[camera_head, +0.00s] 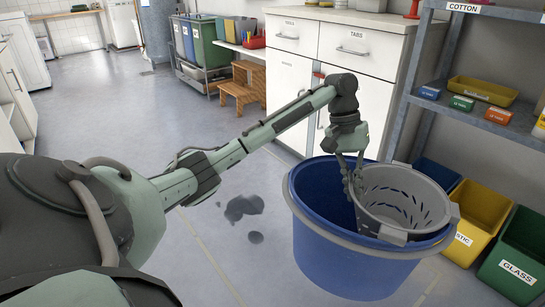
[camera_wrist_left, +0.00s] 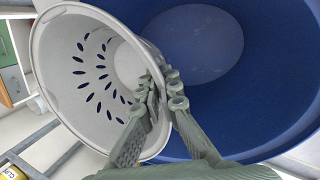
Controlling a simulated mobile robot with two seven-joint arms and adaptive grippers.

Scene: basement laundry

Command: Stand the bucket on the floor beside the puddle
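The blue bucket (camera_head: 335,262) with a slotted grey wringer basket (camera_head: 408,192) in its top is at the right of the head view, upright. In the left wrist view I look down into the blue bucket (camera_wrist_left: 255,85) and the wringer basket (camera_wrist_left: 75,70). My left gripper (camera_head: 353,185) points down into the bucket's mouth. Its fingers (camera_wrist_left: 165,88) lie on either side of the wringer's inner rim and are shut on it. The dark puddle (camera_head: 243,207) is on the floor left of the bucket. Whether the bucket's base touches the floor cannot be told. My right gripper is not in view.
A white cabinet (camera_head: 302,100) and wooden step stool (camera_head: 242,88) stand behind. A metal shelf (camera_head: 478,105) stands at right, with yellow (camera_head: 478,215) and green (camera_head: 520,250) bins below it. Floor around the puddle is clear.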

